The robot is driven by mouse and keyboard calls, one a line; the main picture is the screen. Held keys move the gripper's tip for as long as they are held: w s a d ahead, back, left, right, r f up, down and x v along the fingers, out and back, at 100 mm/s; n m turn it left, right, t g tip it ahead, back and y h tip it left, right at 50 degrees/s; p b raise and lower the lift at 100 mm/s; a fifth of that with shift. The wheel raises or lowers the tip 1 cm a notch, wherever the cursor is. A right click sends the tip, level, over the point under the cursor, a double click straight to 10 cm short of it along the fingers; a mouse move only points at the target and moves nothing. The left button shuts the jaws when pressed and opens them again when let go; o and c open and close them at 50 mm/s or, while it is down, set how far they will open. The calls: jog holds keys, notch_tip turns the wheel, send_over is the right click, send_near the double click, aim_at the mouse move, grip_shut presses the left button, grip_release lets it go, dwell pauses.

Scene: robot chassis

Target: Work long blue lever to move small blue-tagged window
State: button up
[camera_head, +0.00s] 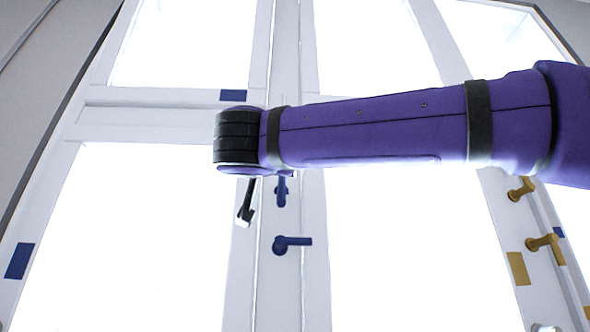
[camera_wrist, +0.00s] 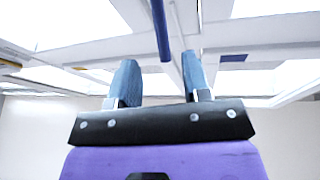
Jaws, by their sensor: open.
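In the wrist view, a long blue lever (camera_wrist: 161,30) comes down from the top edge, its lower end just beyond and between the fingertips. My gripper (camera_wrist: 158,62) is open, and the fingers appear apart from the lever. In the head view, an upright blue lever (camera_head: 281,192) sits on the middle frame, its top hidden behind my purple arm. One dark finger of my gripper (camera_head: 243,214) shows left of it. A blue tag (camera_head: 234,95) marks the frame of the upper left window (camera_head: 190,97); a blue tag also shows in the wrist view (camera_wrist: 232,58).
A shorter blue handle (camera_head: 292,243) lies level below the upright one. Another blue tag (camera_head: 18,261) is on the left frame. Yellow handles (camera_head: 541,242) and a yellow tag (camera_head: 517,268) are on the right. My arm crosses the middle and hides part of the frame.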

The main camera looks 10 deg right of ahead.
jog(key=x, duration=1)
jog(key=shift+r, duration=0.1)
grip_shut()
